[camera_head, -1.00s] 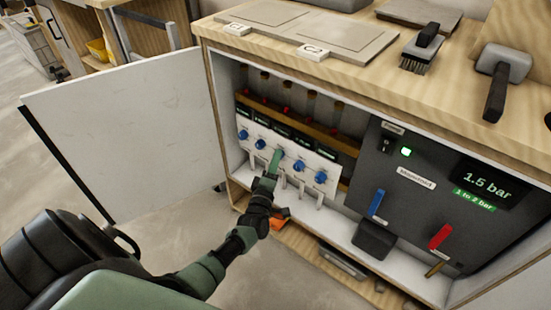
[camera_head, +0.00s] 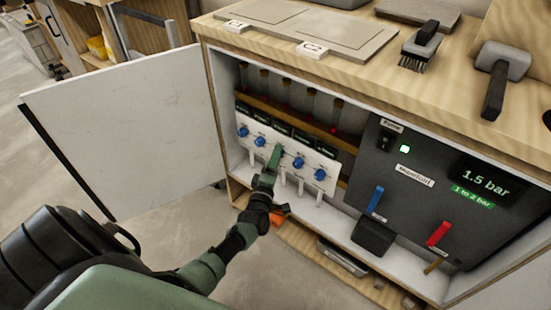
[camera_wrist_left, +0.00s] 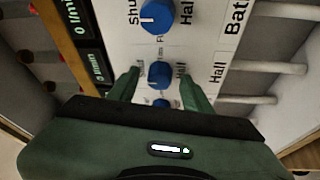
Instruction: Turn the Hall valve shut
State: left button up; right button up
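The white valve panel (camera_head: 308,152) holds a row of blue knobs inside the open cabinet. My left gripper (camera_head: 275,156) is at the middle knob and hides it in the head view. In the left wrist view, my left gripper (camera_wrist_left: 160,88) is open, with one finger on each side of a blue knob (camera_wrist_left: 160,74). Gaps show between the fingers and that knob. The printed label beside it reads Hall (camera_wrist_left: 217,72). The knob above it (camera_wrist_left: 157,16) has the label Bath (camera_wrist_left: 237,15) beside it. My right gripper is not in view.
Neighbouring blue knobs (camera_head: 298,163) sit close on both sides. White pipes (camera_head: 300,187) come out below the panel. To the right is a grey manifold panel reading 1.5 bar (camera_head: 486,179), with a blue lever (camera_head: 376,199) and a red lever (camera_head: 438,233). The cabinet door (camera_head: 125,130) stands open at left.

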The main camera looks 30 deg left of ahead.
pick_arm(q)
jog(key=p+v, duration=0.1)
jog(key=v, duration=0.6)
jog(key=shift+s+p, duration=0.3)
jog(key=shift+s, duration=0.1)
jog(key=shift+d, duration=0.2)
